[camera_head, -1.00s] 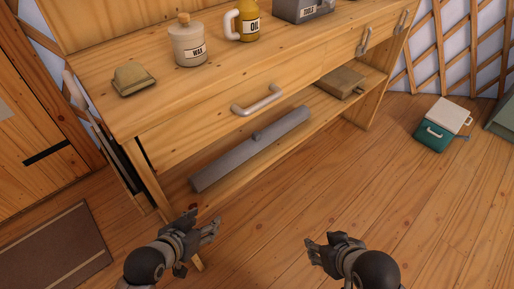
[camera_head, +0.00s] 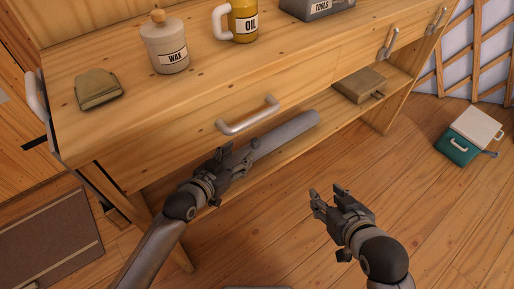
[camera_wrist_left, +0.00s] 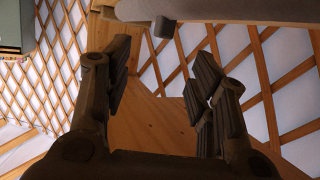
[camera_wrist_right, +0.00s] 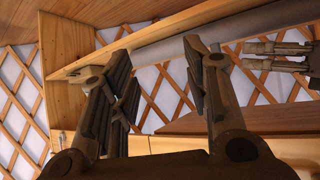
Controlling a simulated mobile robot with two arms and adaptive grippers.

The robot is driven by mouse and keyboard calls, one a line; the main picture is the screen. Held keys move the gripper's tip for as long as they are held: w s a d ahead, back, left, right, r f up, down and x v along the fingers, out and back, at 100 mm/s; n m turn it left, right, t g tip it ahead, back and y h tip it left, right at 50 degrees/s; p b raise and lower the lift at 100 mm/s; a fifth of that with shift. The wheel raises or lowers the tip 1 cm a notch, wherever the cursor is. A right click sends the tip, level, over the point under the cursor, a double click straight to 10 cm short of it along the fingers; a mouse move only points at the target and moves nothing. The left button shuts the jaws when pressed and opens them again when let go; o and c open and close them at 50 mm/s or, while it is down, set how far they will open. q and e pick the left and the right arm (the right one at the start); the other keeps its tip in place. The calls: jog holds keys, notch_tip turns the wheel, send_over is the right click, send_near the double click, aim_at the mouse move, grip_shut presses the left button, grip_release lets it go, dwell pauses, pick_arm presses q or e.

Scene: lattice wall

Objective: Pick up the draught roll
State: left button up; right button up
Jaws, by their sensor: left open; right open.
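The draught roll (camera_head: 290,132) is a long grey roll lying on the low shelf of the wooden bench. My left gripper (camera_head: 240,156) is open in front of it and hides its middle and left part in the head view. In the left wrist view the roll (camera_wrist_left: 235,10) crosses the top, beyond the open fingers (camera_wrist_left: 165,55), with nothing between them. My right gripper (camera_head: 328,198) is open and empty over the floor, right of and apart from the roll. The right wrist view shows the roll (camera_wrist_right: 180,42) beyond its fingers.
The bench drawer handle (camera_head: 248,115) sticks out just above my left gripper. A brown box (camera_head: 360,84) lies on the low shelf at right. A wax jar (camera_head: 165,48), oil can (camera_head: 243,20) and toolbox (camera_head: 318,8) stand on top. A teal and white box (camera_head: 468,136) is on the floor.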

aim_at(253, 143)
pick_arm(q)
jog(key=shift+b+x, duration=0.6)
jog(key=shift+x, duration=1.55)
jog(key=b+x, duration=0.1)
jog(key=x, duration=0.1)
jog(key=b+x, duration=0.1)
jog(key=x, duration=0.1)
jog(key=shift+w+a+f, duration=0.1)
jog(key=shift+f, duration=0.3)
jog(key=shift+w, duration=0.2)
pick_arm(e)
jog(key=w+a+r+t+y, duration=0.1)
jog(key=w+r+t, duration=0.1)
jog(key=r+t, duration=0.3)
jog(key=w+a+r+t+y, duration=0.2)
jog(key=w+r+t, duration=0.1)
jog(key=r, duration=0.7)
jog(key=shift+w+a+t, duration=0.2)
jog(key=shift+a+t, duration=0.1)
jog(key=shift+t, duration=0.6)
pick_arm(q)
jog(key=shift+c, duration=0.2)
pick_arm(e)
jog(key=shift+r, duration=0.1)
pick_arm(q)
grip_shut()
